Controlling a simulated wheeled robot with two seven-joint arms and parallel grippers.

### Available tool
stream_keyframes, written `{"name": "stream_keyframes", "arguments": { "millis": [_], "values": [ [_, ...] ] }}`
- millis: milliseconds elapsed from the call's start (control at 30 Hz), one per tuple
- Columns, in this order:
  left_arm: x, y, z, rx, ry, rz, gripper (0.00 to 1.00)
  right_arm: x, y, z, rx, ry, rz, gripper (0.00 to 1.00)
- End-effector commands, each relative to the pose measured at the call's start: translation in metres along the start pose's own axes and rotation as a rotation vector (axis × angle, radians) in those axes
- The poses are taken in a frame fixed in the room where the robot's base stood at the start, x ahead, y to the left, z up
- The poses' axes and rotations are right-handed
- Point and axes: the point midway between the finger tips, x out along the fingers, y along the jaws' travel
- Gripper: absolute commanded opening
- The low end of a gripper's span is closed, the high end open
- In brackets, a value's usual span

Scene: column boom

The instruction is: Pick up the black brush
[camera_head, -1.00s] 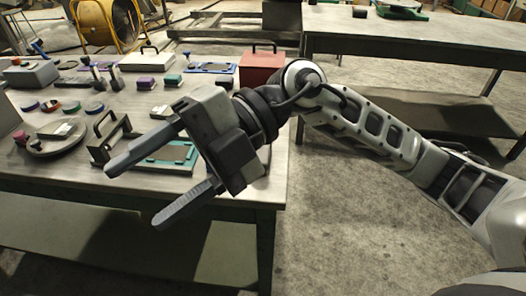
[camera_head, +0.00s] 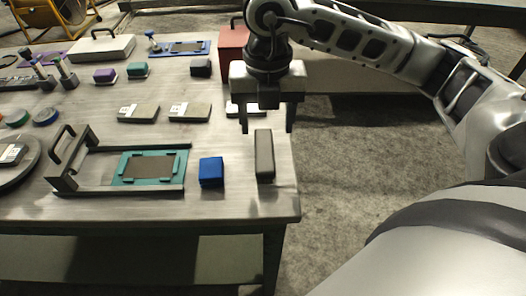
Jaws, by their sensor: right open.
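A long dark block, which looks like the black brush (camera_head: 264,156), stands near the right end of the table, close to its front corner. My right gripper (camera_head: 267,122) points down with its two fingers apart. It appears just above and behind the far end of the brush, with nothing visible between the fingers. I cannot tell its exact height over the table. My left gripper is not in view.
A blue block (camera_head: 211,172) stands just left of the brush. A teal tray (camera_head: 125,180) with a black frame lies further left. Grey flat blocks (camera_head: 190,112) and a red box (camera_head: 233,50) are behind. The table (camera_head: 232,207) ends just right of the brush.

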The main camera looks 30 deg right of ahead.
Motion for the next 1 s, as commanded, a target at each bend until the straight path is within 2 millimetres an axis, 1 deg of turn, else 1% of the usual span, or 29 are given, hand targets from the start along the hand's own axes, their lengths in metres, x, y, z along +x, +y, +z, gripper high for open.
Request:
{"name": "stream_keyframes", "arguments": {
  "millis": [33, 100, 367, 500, 600, 733, 933, 967, 1000],
  "values": [
    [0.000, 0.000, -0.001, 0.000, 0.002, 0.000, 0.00, 0.010, -0.001, 0.000, 0.000, 0.002, -0.003, 0.60],
    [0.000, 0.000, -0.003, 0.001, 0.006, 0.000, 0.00, 0.019, 0.000, 0.000, 0.000, 0.002, -0.002, 0.60],
    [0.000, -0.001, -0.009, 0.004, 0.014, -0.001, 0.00, 0.037, 0.001, 0.001, -0.001, 0.002, 0.000, 0.60],
    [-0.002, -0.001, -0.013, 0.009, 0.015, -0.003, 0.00, 0.058, 0.003, 0.004, -0.001, 0.003, -0.001, 0.60],
    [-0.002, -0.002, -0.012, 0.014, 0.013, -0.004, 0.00, 0.073, 0.003, 0.005, -0.001, 0.003, 0.000, 0.60],
    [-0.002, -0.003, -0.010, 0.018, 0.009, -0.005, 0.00, 0.082, 0.004, 0.005, -0.003, 0.001, 0.002, 0.60],
    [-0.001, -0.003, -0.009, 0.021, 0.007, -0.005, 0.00, 0.083, 0.004, 0.005, -0.003, 0.000, 0.002, 0.60],
    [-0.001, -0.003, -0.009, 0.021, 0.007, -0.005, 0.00, 0.083, 0.004, 0.005, -0.003, 0.000, 0.002, 0.57],
    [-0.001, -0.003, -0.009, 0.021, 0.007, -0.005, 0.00, 0.083, 0.004, 0.005, -0.003, 0.000, 0.002, 0.46]
  ]
}}
